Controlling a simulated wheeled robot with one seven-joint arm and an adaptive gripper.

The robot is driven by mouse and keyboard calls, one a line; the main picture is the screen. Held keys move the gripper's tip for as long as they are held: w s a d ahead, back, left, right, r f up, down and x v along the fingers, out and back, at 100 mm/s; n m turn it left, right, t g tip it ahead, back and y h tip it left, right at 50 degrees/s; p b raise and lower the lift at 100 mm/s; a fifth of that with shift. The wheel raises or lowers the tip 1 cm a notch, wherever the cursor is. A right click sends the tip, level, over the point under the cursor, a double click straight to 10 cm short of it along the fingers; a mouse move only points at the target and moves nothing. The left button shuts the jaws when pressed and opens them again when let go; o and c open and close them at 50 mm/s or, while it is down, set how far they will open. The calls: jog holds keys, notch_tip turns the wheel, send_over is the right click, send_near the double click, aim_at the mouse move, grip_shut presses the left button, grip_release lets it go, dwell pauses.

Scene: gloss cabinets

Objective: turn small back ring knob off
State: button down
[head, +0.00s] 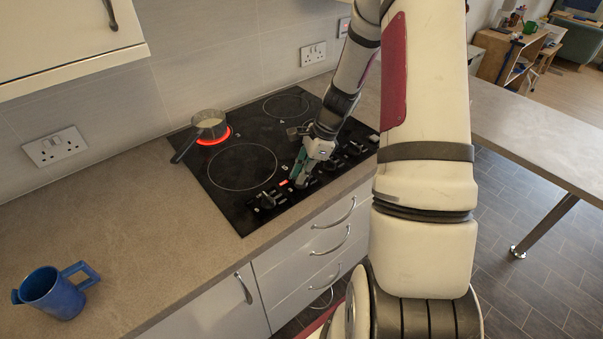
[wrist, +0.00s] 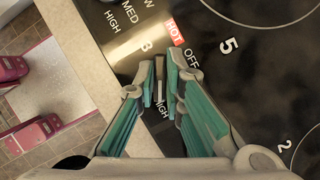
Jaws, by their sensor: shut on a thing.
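The small back ring (head: 229,132) glows red at the back left of the black hob (head: 215,192). A small saucepan (head: 209,122) stands on it, its handle pointing to the front left. My gripper (head: 299,179) is low over the control strip along the hob's front. In the wrist view my gripper (wrist: 161,84) is shut on a knob (wrist: 159,68), one teal-padded finger on each side. OFF, HIGH and a red HOT label (wrist: 174,33) show around the knob. Its pointer direction is hard to tell.
More knobs (head: 266,200) stand left and right of my gripper on the same strip. A blue mug (head: 54,292) is at the worktop's front left. Drawers with curved handles are below the hob. The worktop left of the hob is mostly clear.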

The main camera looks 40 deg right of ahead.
jog(key=n+g, duration=0.1)
jog(key=n, duration=0.2)
jog(key=n+g+b, duration=0.1)
jog(key=n, duration=0.1)
jog(key=shift+w+f+n, duration=0.1)
jog(key=shift+n, duration=0.3)
jog(key=n+g+b, duration=0.1)
jog(key=n, duration=0.2)
jog(key=n+g+b, duration=0.1)
jog(key=n, duration=0.2)
jog(key=shift+g, duration=0.3)
jog(key=n+h, duration=0.1)
jog(key=n, duration=0.2)
jog(key=n+g, duration=0.1)
jog(key=n, duration=0.1)
jog(key=shift+a+n+h, duration=0.1)
jog(key=shift+n+h, duration=0.3)
jog(key=n+h, duration=0.1)
jog(key=n, duration=0.2)
jog(key=n+g+h, duration=0.1)
jog(key=n, duration=0.2)
jog(key=c, duration=1.7)
grip_release()
